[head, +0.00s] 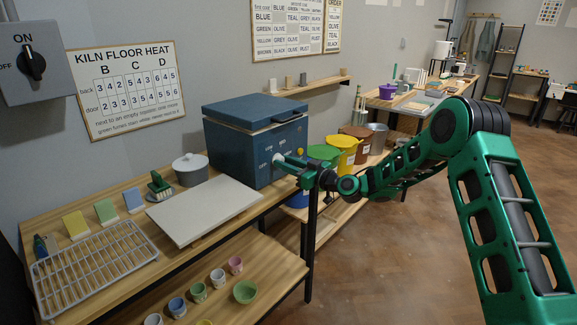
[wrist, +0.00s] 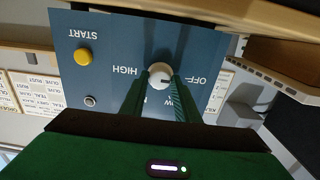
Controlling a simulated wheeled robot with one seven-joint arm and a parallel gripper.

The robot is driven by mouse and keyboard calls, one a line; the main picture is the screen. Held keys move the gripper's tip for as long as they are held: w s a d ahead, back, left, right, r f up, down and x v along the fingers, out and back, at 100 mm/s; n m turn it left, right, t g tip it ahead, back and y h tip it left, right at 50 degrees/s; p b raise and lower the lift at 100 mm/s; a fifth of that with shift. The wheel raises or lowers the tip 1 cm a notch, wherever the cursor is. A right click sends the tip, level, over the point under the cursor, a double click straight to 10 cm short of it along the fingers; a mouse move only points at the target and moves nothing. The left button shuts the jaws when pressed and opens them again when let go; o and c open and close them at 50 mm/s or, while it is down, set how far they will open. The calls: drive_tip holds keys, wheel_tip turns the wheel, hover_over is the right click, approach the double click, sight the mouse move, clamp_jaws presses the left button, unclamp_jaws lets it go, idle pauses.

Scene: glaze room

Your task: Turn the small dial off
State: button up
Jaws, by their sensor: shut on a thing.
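The small dial (wrist: 159,73) is a round white knob on the front of the blue kiln box (head: 232,138). In the wrist view, upside-down labels OFF, HIGH and a partly covered one ending in W stand around it. A short dark mark shows on the knob on the side towards OFF; its exact pointing is hard to tell. My gripper (wrist: 158,88) has its two green fingers on either side of the knob, shut on it. In the head view my gripper (head: 288,162) reaches the kiln front from the right and hides most of the dial.
A yellow START button (wrist: 83,57) and a smaller grey button (wrist: 90,101) sit beside the dial. A larger black ON/OFF switch (head: 33,64) is on the wall. A white board (head: 205,210) and wire rack (head: 95,265) lie on the bench. Coloured bins (head: 345,150) stand right of the kiln.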

drive_tip(key=shift+s+a+f, duration=0.1)
drive_tip(key=shift+f, duration=0.25)
drive_tip(key=o, duration=1)
drive_tip(key=shift+o, duration=0.2)
drive_tip(key=shift+r, duration=0.1)
drive_tip(key=v, duration=1)
drive_tip(key=shift+d, duration=0.35)
drive_tip(key=shift+s, duration=0.15)
